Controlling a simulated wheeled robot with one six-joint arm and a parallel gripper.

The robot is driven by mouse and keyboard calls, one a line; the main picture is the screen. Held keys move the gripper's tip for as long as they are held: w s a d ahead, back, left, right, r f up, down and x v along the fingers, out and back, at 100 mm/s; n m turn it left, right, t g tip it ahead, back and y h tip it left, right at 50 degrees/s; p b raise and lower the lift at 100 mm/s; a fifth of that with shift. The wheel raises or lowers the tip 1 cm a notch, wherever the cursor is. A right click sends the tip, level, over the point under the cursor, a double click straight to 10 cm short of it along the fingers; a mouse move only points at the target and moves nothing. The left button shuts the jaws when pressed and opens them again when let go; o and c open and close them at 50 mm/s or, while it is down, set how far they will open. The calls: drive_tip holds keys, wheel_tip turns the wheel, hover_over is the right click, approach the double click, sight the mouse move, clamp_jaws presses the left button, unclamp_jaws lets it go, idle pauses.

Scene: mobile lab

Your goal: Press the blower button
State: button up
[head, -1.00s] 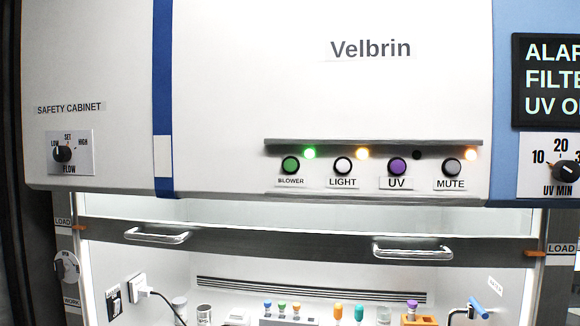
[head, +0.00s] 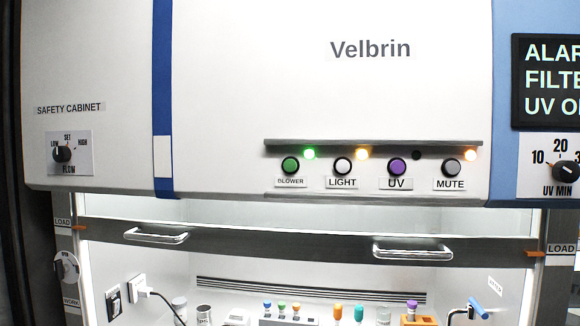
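The blower button (head: 290,165) is a round green button in a dark ring, at the left end of a row on the front of the white safety cabinet (head: 250,80). Its label (head: 290,182) reads BLOWER. A green lamp (head: 309,154) glows just up and right of it. My gripper does not show in the head view, so its place and state are hidden.
Right of it are the white LIGHT button (head: 343,166), purple UV button (head: 397,166) and grey MUTE button (head: 452,167). A dark ledge (head: 372,142) runs above the row. The sash (head: 270,243) below has two handles. Tubes and a rack stand inside.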

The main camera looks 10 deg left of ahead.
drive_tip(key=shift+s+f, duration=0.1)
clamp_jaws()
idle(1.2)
